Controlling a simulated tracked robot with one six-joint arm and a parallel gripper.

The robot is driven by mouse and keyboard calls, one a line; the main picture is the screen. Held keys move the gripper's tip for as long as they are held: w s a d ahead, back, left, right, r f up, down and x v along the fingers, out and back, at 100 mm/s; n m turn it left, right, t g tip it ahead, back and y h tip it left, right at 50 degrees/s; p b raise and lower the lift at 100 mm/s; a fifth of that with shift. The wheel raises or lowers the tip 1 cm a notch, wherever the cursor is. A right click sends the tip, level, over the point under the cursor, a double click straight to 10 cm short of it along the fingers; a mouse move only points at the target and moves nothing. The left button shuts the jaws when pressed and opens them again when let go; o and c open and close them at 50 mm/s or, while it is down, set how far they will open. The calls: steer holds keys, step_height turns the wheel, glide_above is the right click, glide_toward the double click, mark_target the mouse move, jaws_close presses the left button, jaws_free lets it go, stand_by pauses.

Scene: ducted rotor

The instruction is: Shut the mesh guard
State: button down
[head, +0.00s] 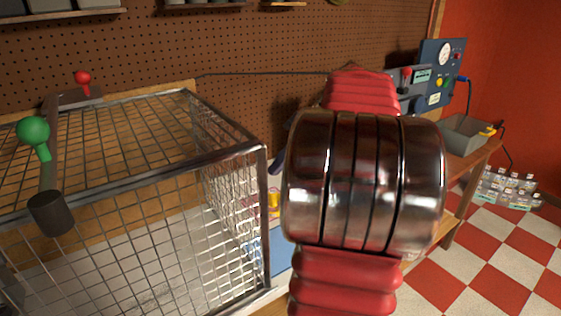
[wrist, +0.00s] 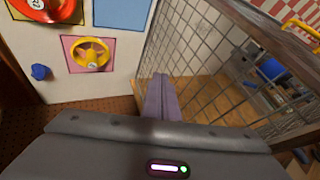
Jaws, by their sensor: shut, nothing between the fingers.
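The mesh guard (head: 258,146) is a metal-framed wire cage at the left of the head view. Its top, front and right-side mesh show; whether it stands open or shut is unclear. In the wrist view a framed mesh panel (wrist: 205,45) slants down the right side. My gripper (wrist: 162,82) is shut and empty, its purple fingers together just left of that mesh; contact cannot be told. In the head view my red arm with metal bands fills the middle and hides most of what lies behind it.
A green-knobbed lever (head: 33,132) and a red-knobbed lever (head: 83,78) stand at the cage. A yellow wheel (wrist: 89,54) and blue knob (wrist: 40,72) are on the board left of my fingers. A grey bin (head: 463,133) and blue panel (head: 441,70) are at right.

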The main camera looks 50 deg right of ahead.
steer(key=w+a+f, duration=0.4)
steer(key=a+f, duration=0.1)
steer(key=a, duration=0.1)
steer(key=shift+w+f, duration=0.15)
steer(key=shift+w, duration=0.05)
steer(key=shift+a, duration=0.2)
stand_by(0.3)
